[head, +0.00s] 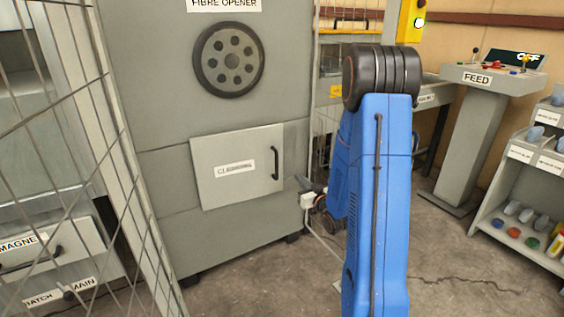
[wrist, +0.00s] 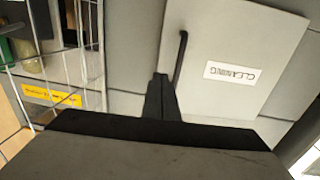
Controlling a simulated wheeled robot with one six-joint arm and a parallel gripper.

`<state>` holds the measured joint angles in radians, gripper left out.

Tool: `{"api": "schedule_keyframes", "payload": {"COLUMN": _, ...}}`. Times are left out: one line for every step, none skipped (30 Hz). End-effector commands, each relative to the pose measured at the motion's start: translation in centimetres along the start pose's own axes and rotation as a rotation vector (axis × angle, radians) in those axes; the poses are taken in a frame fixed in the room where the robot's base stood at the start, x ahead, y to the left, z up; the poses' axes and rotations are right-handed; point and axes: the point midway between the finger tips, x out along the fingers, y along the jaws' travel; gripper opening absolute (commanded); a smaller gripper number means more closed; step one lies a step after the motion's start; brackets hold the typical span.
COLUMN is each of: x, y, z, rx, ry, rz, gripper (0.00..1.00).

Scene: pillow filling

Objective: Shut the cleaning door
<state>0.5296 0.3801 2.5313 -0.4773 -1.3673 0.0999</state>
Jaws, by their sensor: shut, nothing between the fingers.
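The cleaning door (head: 215,178) is a light grey panel low on the fibre opener's front, with a label and a black handle (head: 275,163) at its right edge. It looks slightly askew against the cabinet, and I cannot tell whether it is fully flush. In the wrist view the door (wrist: 240,50) fills the upper right, with its handle (wrist: 180,58) just above my gripper (wrist: 160,78). The gripper is shut and empty, its fingertips close to the handle's lower end; contact is unclear. In the head view the gripper (head: 302,184) is small, right of the door, beside the cabinet's edge.
The fibre opener cabinet (head: 165,110) surrounds the door. A wire mesh fence (head: 105,150) stands at the left, and more mesh (wrist: 85,60) shows in the wrist view. A FEED console (head: 480,90) and a shelf unit (head: 530,170) stand right. Floor between is clear.

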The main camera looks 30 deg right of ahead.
Motion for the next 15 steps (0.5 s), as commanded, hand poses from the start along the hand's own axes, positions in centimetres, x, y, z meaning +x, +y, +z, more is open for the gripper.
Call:
{"api": "schedule_keyframes", "payload": {"x": -0.2, "y": 0.0, "z": 0.1, "rx": 0.005, "ry": -0.002, "rz": 0.003, "gripper": 0.0}}
{"api": "schedule_keyframes", "payload": {"x": -0.1, "y": 0.0, "z": 0.1, "rx": 0.006, "ry": -0.003, "rz": 0.005, "gripper": 0.0}}
{"api": "schedule_keyframes", "payload": {"x": 0.0, "y": 0.0, "z": 0.1, "rx": 0.007, "ry": -0.003, "rz": 0.005, "gripper": 0.0}}
{"api": "schedule_keyframes", "payload": {"x": 0.2, "y": 0.0, "z": 0.1, "rx": 0.007, "ry": -0.002, "rz": 0.005, "gripper": 0.0}}
{"api": "schedule_keyframes", "payload": {"x": 0.5, "y": 0.0, "z": 0.1, "rx": 0.007, "ry": -0.002, "rz": 0.005, "gripper": 0.0}}
{"api": "schedule_keyframes", "payload": {"x": 1.0, "y": 0.0, "z": 0.0, "rx": 0.006, "ry": -0.001, "rz": 0.004, "gripper": 0.0}}
{"api": "schedule_keyframes", "payload": {"x": 1.4, "y": 0.0, "z": 0.0, "rx": 0.006, "ry": -0.001, "rz": 0.004, "gripper": 0.0}}
{"api": "schedule_keyframes", "payload": {"x": 1.8, "y": 0.0, "z": 0.1, "rx": 0.006, "ry": -0.001, "rz": 0.004, "gripper": 0.0}}
{"api": "schedule_keyframes", "payload": {"x": 2.5, "y": 0.0, "z": 0.1, "rx": 0.006, "ry": -0.001, "rz": 0.004, "gripper": 0.0}}
{"api": "schedule_keyframes", "payload": {"x": 3.0, "y": 0.0, "z": 0.1, "rx": 0.005, "ry": -0.001, "rz": 0.003, "gripper": 0.0}}
{"api": "schedule_keyframes", "payload": {"x": 3.5, "y": -0.1, "z": 0.1, "rx": 0.005, "ry": -0.001, "rz": 0.003, "gripper": 0.0}}
{"api": "schedule_keyframes", "payload": {"x": 4.2, "y": -0.1, "z": 0.1, "rx": 0.005, "ry": -0.001, "rz": 0.002, "gripper": 0.0}}
{"api": "schedule_keyframes", "payload": {"x": 4.8, "y": 0.0, "z": 0.1, "rx": 0.005, "ry": -0.001, "rz": 0.003, "gripper": 0.0}}
{"api": "schedule_keyframes", "payload": {"x": 5.3, "y": 0.0, "z": 0.1, "rx": 0.005, "ry": -0.002, "rz": 0.004, "gripper": 0.0}}
{"api": "schedule_keyframes", "payload": {"x": 6.0, "y": 0.0, "z": 0.1, "rx": 0.005, "ry": -0.001, "rz": 0.004, "gripper": 0.0}}
